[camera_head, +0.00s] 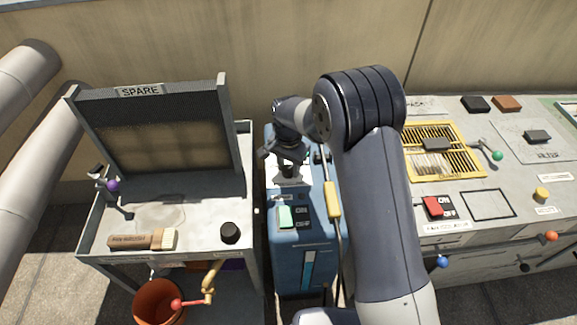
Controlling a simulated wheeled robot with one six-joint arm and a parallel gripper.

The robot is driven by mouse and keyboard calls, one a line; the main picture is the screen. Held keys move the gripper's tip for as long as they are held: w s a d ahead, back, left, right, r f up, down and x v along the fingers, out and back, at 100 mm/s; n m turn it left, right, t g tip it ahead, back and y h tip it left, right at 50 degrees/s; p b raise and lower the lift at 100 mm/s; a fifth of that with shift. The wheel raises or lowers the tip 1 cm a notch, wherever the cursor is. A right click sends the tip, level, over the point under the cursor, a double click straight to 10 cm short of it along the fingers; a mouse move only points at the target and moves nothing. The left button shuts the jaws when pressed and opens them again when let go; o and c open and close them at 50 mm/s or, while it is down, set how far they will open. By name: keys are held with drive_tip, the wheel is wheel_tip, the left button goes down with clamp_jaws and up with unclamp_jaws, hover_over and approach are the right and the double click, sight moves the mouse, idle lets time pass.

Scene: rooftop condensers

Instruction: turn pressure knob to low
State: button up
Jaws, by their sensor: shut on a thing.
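The blue unit (278,265) stands in the middle, with a pale green switch (285,217) beside ON/OFF lettering on its top. My gripper (290,172) points down at the back part of this top, just behind the switch. It is shut on a small dark knob there, apparently the pressure knob. The jaws and arm hide most of the knob, so its pointer and the low mark cannot be read. A white label plate shows partly around the jaws.
A yellow-sleeved cable (333,200) runs close to the gripper's right. At left, a grey cart (190,190) holds a brush (143,239) and a black knob (229,232). At right, a bench carries a yellow grille (463,165) and red switch (433,206).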

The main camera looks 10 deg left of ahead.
drive_tip(key=n, duration=1.1)
drive_tip(key=shift+n+b, duration=0.3)
drive_tip(key=shift+n, duration=0.1)
drive_tip(key=n, duration=1)
drive_tip(key=shift+n, duration=0.4)
drive_tip(key=o, duration=1)
